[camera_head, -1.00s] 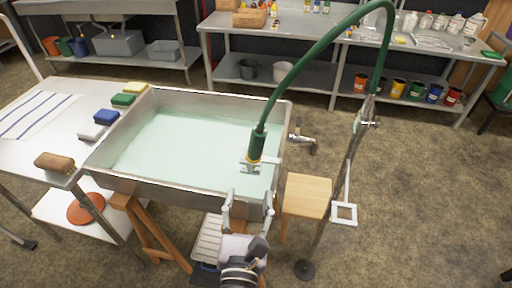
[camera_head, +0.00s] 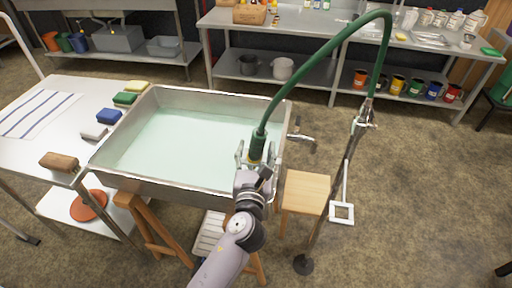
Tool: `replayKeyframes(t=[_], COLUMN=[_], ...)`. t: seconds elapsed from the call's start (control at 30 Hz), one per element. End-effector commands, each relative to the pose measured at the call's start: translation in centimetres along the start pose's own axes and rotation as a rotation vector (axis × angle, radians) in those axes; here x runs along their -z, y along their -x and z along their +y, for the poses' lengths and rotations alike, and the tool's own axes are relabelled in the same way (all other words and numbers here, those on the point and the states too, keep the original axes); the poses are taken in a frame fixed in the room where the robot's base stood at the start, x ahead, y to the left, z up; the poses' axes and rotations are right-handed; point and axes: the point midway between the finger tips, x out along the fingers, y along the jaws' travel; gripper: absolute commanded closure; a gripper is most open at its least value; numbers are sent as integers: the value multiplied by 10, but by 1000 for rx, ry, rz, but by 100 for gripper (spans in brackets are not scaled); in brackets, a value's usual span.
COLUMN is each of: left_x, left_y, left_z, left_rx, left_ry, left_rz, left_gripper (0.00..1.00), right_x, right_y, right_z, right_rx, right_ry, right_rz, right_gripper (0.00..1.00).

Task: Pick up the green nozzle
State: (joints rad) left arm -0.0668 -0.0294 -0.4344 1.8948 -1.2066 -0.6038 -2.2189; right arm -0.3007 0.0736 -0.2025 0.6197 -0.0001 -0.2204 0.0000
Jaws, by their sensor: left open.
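The wrist hides the nozzle's bottom end. My right gripper is not in view.
A hose stand (camera_head: 345,170) and a small wooden stool (camera_head: 307,188) stand right of the pan. A spigot (camera_head: 303,138) sticks out from the pan's right wall. A white table (camera_head: 38,147) with sponges and brushes is at left.

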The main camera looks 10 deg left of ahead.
Motion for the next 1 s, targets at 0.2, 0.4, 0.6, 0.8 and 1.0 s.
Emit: replayKeyframes(t=[0.2, 0.4, 0.6, 0.8, 1.0], left_x=[0, 0, 0, 0, 0], left_y=[-12, -12, -12, -12, -11], left_z=[0, 0, 0, 0, 0], left_rx=[1, 1, 1, 1, 1], left_ry=[0, 0, 0, 0, -1], left_rz=[1, 0, 0, 0, 0], left_gripper=[47, 51, 64, 78, 91], right_x=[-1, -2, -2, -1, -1], right_y=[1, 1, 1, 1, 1], right_z=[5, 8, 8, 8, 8], right_rx=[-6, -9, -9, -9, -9], right_ry=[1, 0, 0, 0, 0], right_rz=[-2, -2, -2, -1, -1], right_gripper=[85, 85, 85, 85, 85])
